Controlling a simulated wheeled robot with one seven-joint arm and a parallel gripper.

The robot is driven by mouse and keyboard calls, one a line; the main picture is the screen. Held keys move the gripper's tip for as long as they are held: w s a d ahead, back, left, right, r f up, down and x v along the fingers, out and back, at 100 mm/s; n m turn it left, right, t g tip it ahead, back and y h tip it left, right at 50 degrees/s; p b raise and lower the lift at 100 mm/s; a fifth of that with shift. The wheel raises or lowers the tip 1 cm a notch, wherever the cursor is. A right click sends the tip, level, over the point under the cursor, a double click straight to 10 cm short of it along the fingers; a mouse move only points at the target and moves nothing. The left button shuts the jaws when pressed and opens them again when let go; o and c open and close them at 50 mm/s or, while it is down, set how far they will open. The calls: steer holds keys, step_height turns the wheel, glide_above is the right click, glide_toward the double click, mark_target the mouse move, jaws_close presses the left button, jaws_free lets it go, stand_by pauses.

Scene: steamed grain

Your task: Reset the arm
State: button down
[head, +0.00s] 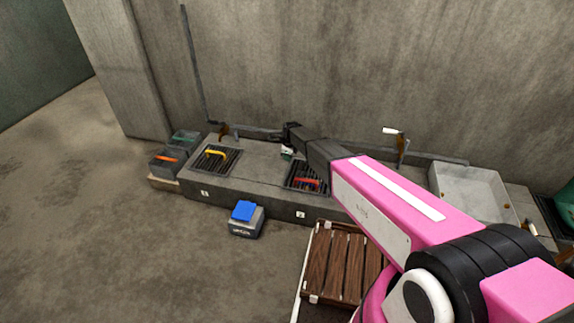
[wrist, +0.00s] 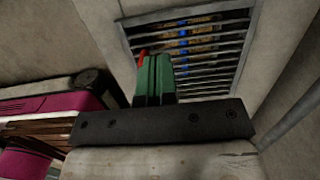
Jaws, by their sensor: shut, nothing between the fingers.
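My arm (head: 385,205), pink and dark grey, reaches from the lower right across the concrete counter. My gripper (head: 287,153) is at its far end, small and partly hidden in the head view, above the counter near the right grate. In the wrist view my gripper (wrist: 156,65) shows green fingers closed together with nothing held. They stand in front of the barred grate (wrist: 222,62). A small red part (wrist: 143,54) shows beside the fingertips; I cannot tell what it belongs to.
The concrete counter (head: 265,165) carries a left grate (head: 212,160) with a yellow handle and a right grate (head: 297,176) with a red-orange item. A grey box with a blue top (head: 243,211) stands on the floor. A slatted wooden table (head: 336,262) is in front. A basin (head: 462,187) is at right.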

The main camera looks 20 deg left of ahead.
steer(key=shift+d+r, duration=0.1)
steer(key=shift+r, duration=0.75)
steer(key=s+d+r+n, duration=0.6)
steer(key=s+d, duration=0.2)
steer(key=d, duration=0.7)
steer(key=s+d+r+n, duration=0.6)
steer(key=s+d+r, duration=0.1)
steer(key=d, duration=0.9)
steer(key=s+d+r+n+h, duration=0.1)
steer(key=s+d+r+n, duration=0.5)
steer(key=d, duration=0.9)
steer(key=s, duration=0.3)
steer(key=shift+d+r, duration=0.15)
steer(key=shift+s, duration=0.1)
